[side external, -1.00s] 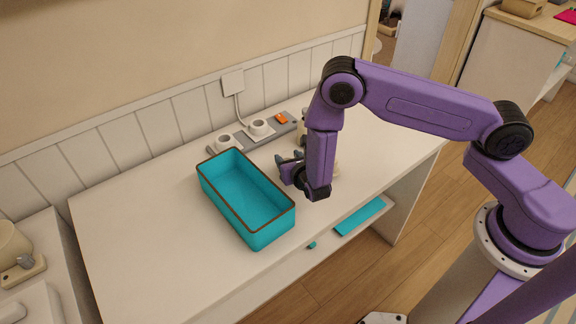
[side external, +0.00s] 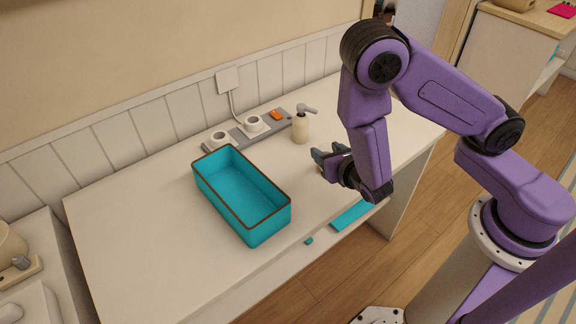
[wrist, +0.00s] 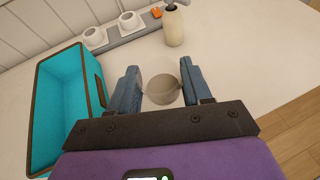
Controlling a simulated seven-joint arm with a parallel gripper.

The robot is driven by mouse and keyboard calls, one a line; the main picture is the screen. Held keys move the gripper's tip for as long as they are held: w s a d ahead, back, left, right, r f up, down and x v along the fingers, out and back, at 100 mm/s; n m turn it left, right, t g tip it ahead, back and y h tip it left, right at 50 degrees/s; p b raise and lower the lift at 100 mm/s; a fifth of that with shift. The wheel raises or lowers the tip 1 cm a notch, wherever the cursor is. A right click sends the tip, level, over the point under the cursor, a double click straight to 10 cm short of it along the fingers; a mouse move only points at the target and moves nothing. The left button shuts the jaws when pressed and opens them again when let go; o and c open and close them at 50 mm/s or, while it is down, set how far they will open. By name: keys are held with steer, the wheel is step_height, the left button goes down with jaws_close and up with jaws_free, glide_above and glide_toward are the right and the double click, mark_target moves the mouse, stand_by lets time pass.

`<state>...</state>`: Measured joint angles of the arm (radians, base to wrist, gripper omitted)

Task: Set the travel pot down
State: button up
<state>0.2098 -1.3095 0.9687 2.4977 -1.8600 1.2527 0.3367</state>
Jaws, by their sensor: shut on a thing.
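The travel pot (wrist: 161,91), a small round beige-grey cup, shows in the wrist view between the two blue-grey fingers. My gripper (wrist: 162,82) is shut on it, with a finger at each side. In the side external view my gripper (side external: 329,158) is over the right part of the white worktop, right of the teal basket. The pot is mostly or wholly hidden behind the fingers and wrist there. I cannot tell whether its base touches the worktop.
The teal basket (side external: 266,229) with a brown rim stands left of my gripper. A soap dispenser (side external: 301,127) stands behind. A grey strip (side external: 283,125) with two white cups and an orange item lies along the wall. Worktop around my gripper is clear.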

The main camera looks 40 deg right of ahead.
steer(key=a+r+n+y, duration=0.1)
steer(key=a, duration=0.3)
steer(key=w+a+r+n+y, duration=0.1)
steer(key=a+y, duration=0.1)
steer(key=a, duration=0.2)
steer(key=w+a+r+n+y, duration=0.1)
steer(key=a, duration=0.3)
steer(key=shift+a+r+n+t, duration=0.35)
steer(key=shift+a+n+t, duration=0.05)
glide_above(237, 197)
steer(key=shift+w+f, duration=0.15)
steer(key=shift+f, duration=6.2)
steer(key=shift+f, duration=0.6)
steer(key=o, duration=1)
steer(key=shift+o, duration=0.2)
